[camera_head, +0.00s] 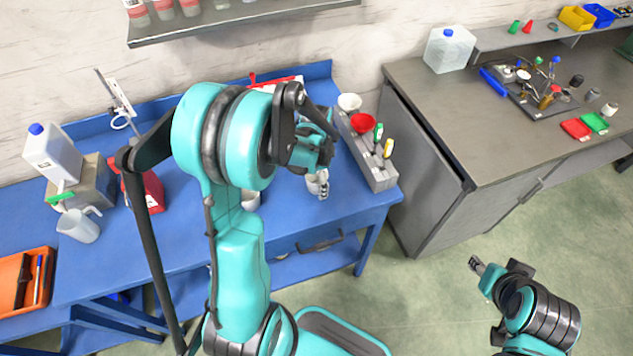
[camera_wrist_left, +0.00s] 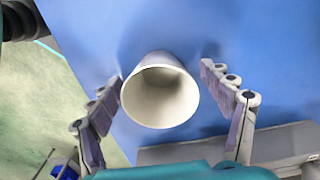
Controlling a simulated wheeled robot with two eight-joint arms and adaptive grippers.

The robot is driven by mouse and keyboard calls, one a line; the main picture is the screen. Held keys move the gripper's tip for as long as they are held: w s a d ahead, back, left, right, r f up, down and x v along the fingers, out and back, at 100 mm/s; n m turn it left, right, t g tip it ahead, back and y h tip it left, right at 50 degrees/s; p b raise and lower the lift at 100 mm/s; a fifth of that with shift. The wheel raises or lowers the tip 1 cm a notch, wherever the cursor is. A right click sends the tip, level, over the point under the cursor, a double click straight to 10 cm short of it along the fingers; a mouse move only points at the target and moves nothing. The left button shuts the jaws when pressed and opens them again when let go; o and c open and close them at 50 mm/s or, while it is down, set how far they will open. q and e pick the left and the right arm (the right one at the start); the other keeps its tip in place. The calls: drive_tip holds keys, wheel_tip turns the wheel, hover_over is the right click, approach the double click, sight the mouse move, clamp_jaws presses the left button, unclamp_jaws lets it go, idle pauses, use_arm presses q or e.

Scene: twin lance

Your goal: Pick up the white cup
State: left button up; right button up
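The white cup (camera_wrist_left: 160,92) stands on the blue table in the left wrist view, its round mouth facing the camera. My left gripper (camera_wrist_left: 161,78) is open, with one finger on each side of the cup and a gap showing on both sides. In the head view the cup (camera_head: 312,186) is partly hidden by my left gripper (camera_head: 319,180), near the table's right front. My right gripper (camera_head: 477,265) is over the floor, away from the table, and looks empty; its finger opening is too small to judge.
A grey holder (camera_head: 377,166) with a red bowl (camera_head: 362,123) and bottles stands right of the cup. Another white cup (camera_head: 250,200) is partly hidden behind my left arm. A white jug (camera_head: 78,226) and orange tray (camera_head: 27,283) are at left. A grey counter (camera_head: 440,100) stands right.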

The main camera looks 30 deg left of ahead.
use_arm(q)
drive_tip(key=c, duration=0.9)
